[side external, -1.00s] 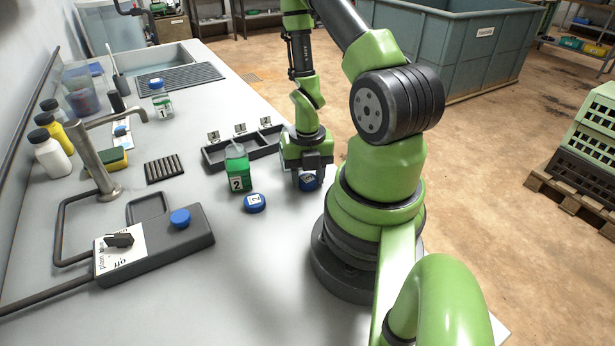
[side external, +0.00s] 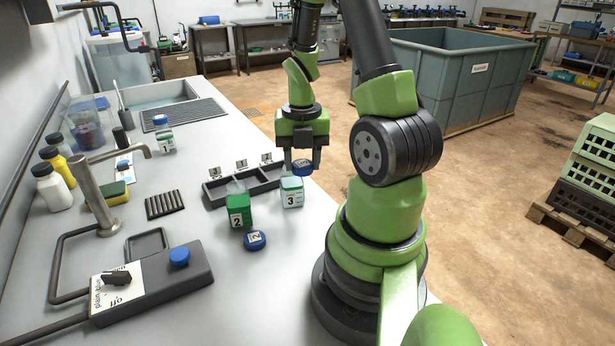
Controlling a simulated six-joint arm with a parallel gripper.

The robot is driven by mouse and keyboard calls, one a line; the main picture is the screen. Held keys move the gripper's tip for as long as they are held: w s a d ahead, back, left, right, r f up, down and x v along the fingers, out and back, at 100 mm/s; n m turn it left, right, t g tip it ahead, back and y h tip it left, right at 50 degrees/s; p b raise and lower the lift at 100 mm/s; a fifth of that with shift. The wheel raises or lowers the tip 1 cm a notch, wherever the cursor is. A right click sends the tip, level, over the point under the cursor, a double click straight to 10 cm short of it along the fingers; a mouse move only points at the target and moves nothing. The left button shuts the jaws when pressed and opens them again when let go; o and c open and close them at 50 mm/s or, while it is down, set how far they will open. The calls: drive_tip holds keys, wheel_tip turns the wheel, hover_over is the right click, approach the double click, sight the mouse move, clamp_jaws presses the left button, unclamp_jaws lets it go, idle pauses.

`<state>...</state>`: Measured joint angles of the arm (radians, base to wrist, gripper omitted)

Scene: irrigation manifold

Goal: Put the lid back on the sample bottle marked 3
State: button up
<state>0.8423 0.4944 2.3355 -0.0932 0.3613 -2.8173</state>
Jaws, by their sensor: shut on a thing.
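My gripper (side external: 302,160) is shut on a blue lid (side external: 302,168) and holds it flat between its fingers. The sample bottle marked 3 (side external: 292,194) stands upright on the bench, whitish with a green base and a pale blue top. The held lid shows just above the bottle and slightly to its right; I cannot tell the exact gap. The lid's marking is not readable. The green bottle marked 2 (side external: 239,211) stands to the left, and a blue lid marked 2 (side external: 255,240) lies in front of it.
A dark tray with numbered compartments (side external: 218,196) lies behind the bottles. Bottle 1 with a blue lid (side external: 163,136) stands farther back. A tap (side external: 98,185), a control box with a blue knob (side external: 165,280) and a sponge (side external: 107,195) are on the left.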

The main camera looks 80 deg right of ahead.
drive_tip(key=w+d+r+m, duration=0.2)
drive_tip(key=r, duration=0.1)
drive_tip(key=w+d+r+m, duration=0.1)
drive_tip(key=r, duration=0.1)
drive_tip(key=shift+w+d, duration=0.2)
drive_tip(key=shift+d, duration=0.2)
drive_tip(key=shift+f, duration=3.1)
drive_tip(key=shift+f, duration=0.15)
drive_tip(key=o, duration=1.4)
drive_tip(key=shift+o, duration=0.2)
drive_tip(key=shift+r, duration=3.5)
